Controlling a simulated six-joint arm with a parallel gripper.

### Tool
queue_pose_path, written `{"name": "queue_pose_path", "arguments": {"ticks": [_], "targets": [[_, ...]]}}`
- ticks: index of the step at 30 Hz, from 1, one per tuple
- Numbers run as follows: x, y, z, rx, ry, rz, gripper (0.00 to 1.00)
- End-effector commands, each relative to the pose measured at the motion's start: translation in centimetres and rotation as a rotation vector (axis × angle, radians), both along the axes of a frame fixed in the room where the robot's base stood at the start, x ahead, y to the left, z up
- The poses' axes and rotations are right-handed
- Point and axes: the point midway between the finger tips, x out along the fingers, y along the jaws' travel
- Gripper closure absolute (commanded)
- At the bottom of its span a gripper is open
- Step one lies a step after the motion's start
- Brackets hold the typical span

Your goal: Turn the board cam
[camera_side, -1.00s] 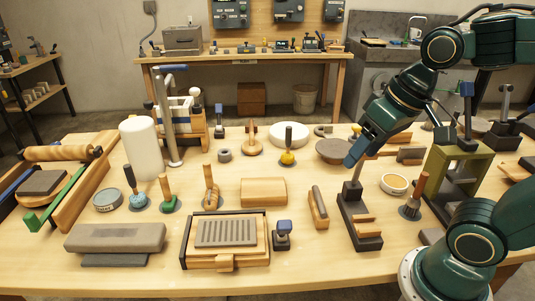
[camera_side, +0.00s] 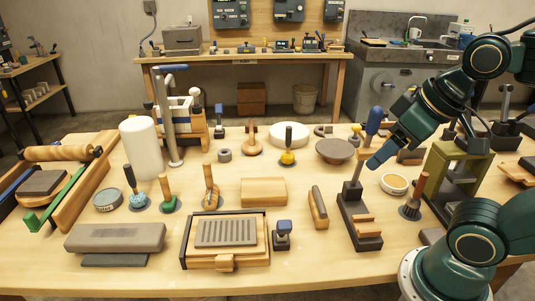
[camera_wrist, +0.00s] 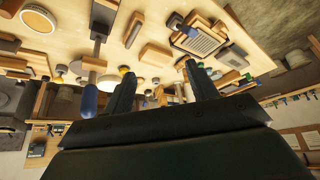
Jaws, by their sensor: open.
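I cannot tell for sure which part is the board cam. A lever with a blue grip (camera_side: 375,120) rises from a dark stand (camera_side: 346,215) with wooden blocks; the blue grip also shows in the wrist view (camera_wrist: 90,100), left of my fingers. A framed board (camera_side: 226,264) with a grey ribbed plate lies front centre, with a small blue-topped knob (camera_side: 283,229) at its right. My gripper (camera_side: 376,163) is open and empty, close beside the lever in the side view. In the wrist view its two fingers (camera_wrist: 160,84) stand apart with nothing between them.
A wooden-handled brush (camera_side: 412,200) and a round wooden dish (camera_side: 394,184) stand right of the stand. A green frame (camera_side: 428,185) is farther right. A wooden-handled block (camera_side: 318,208) lies left of the stand. A dark round disc (camera_side: 336,149) is behind. Bare table lies at the front.

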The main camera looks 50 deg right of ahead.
Motion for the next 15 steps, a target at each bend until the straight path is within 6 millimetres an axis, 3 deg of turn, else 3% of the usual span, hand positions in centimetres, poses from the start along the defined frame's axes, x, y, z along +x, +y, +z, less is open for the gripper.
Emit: {"name": "queue_pose_path", "arguments": {"ticks": [2,10,15], "targets": [[0.0,0.0,0.0,0.0,0.0,0.0,0.46],[0.5,0.3,-0.2,-0.031,0.019,0.071,0.99],[1.6,0.9,-0.8,-0.102,0.058,0.239,1.0]]}}
